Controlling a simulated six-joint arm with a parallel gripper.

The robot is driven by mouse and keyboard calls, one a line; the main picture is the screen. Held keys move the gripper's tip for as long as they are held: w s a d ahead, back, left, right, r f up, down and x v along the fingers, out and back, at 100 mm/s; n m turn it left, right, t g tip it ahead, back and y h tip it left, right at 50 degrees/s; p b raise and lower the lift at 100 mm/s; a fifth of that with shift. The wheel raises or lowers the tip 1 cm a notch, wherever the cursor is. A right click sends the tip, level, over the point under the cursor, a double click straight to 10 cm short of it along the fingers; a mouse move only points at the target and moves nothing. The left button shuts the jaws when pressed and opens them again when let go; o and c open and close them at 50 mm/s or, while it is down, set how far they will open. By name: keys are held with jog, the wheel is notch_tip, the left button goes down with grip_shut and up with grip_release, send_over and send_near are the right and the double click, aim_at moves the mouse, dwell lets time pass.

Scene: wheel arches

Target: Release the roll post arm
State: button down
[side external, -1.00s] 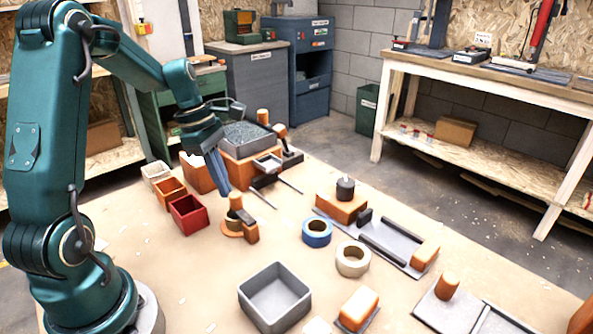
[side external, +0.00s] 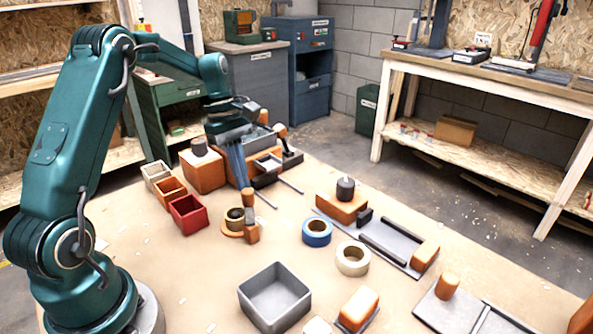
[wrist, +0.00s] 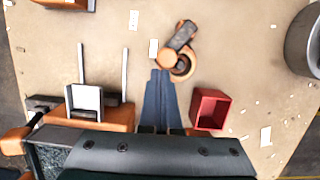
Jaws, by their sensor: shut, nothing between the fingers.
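The roll post (side external: 231,232) stands on the table as a round orange base with a dark, olive-coloured roll (side external: 235,215) on it. Its dark grey arm (wrist: 181,37) ends in an orange knob (side external: 248,195) and is carried by an orange block (side external: 252,234). In the wrist view the arm lies along one side of the roll, leaving part of the roll uncovered. My gripper (wrist: 160,72) is shut and empty, its blue fingertips right beside the orange knob. I cannot tell whether they touch it.
A red bin (side external: 188,212) and other small bins stand left of the post. A blue tape roll (side external: 317,232), a cream tape roll (side external: 353,258) and a grey tray (side external: 275,297) lie to the right and front. An orange fixture with two rods (wrist: 102,117) is close to my gripper.

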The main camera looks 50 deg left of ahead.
jog(key=w+d+m, duration=0.1)
jog(key=m, duration=0.1)
jog(key=w+d+m+g, duration=0.1)
jog(key=m, duration=0.2)
jog(key=w+d+m, duration=0.1)
jog(key=m, duration=0.2)
jog(key=shift+w+d+g+y, duration=0.3)
jog(key=shift+w+d+g, duration=0.1)
dwell(0.5)
jog(key=shift+s, duration=0.15)
jog(key=shift+s+d, duration=0.3)
jog(key=shift+s, duration=0.45)
jog(key=shift+f, duration=0.1)
jog(key=shift+t, duration=0.4)
jog(key=shift+w+a+r, duration=0.25)
jog(key=shift+w+r, duration=0.05)
jog(key=shift+r, duration=0.6)
jog(key=shift+w+a+r, duration=0.25)
jog(key=shift+w+r, duration=0.1)
jog(key=shift+r, duration=0.55)
jog(key=shift+w+a+r, duration=0.25)
jog(key=shift+w+r, duration=0.05)
jog(key=shift+r, duration=0.6)
jog(key=shift+d, duration=0.1)
